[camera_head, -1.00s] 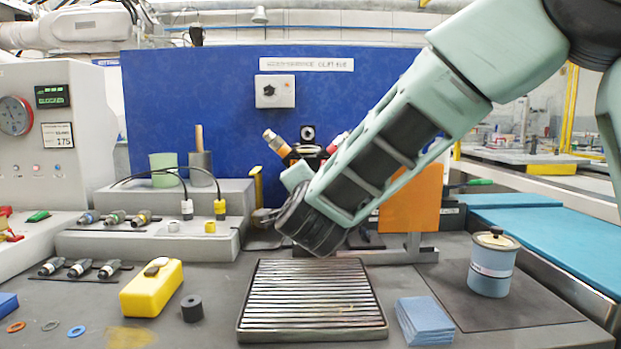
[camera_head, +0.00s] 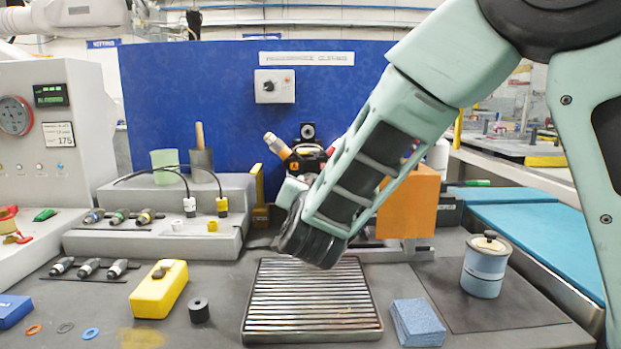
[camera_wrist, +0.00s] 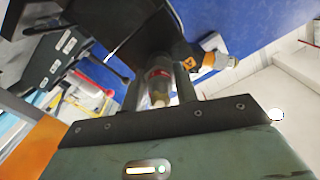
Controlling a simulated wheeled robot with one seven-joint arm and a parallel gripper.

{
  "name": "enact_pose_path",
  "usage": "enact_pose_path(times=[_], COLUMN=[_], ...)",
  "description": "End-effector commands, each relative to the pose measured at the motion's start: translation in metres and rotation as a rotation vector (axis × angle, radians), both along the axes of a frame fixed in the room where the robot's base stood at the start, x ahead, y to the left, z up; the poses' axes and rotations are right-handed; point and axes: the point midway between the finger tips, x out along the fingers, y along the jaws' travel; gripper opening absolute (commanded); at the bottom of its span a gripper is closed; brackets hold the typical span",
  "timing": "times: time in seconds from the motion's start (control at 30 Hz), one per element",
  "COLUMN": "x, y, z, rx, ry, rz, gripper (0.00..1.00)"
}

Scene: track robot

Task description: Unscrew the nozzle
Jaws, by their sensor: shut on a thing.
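In the wrist view my gripper (camera_wrist: 160,97) has its two fingers on either side of a small, pale, clear-looking nozzle (camera_wrist: 159,78) with a reddish mark, and is shut on it. The nozzle points toward my palm; its far end runs into a dark body (camera_wrist: 135,35). In the head view my wrist and forearm cover the gripper and this nozzle. The dark fixture (camera_head: 308,150) behind them also bears an orange-and-tan part (camera_head: 277,146) leaning up to the left. That part also shows in the wrist view (camera_wrist: 212,61), right of the fingers.
A ribbed tray (camera_head: 312,335) lies below my wrist. A yellow block (camera_head: 158,290), a black ring (camera_head: 199,310), blue cloths (camera_head: 418,322) and a lidded blue jar (camera_head: 486,268) stand around it. An orange block (camera_head: 408,205) stands close right of my forearm.

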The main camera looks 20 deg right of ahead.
Motion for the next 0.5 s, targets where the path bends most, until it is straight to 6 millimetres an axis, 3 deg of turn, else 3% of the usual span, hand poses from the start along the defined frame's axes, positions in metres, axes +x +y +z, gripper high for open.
enact_pose_path(times=[0.5], x=[-0.0004], y=[0.0002], z=[0.0018], rx=[-0.257], ry=[0.086], rz=[0.001], gripper=[0.02])
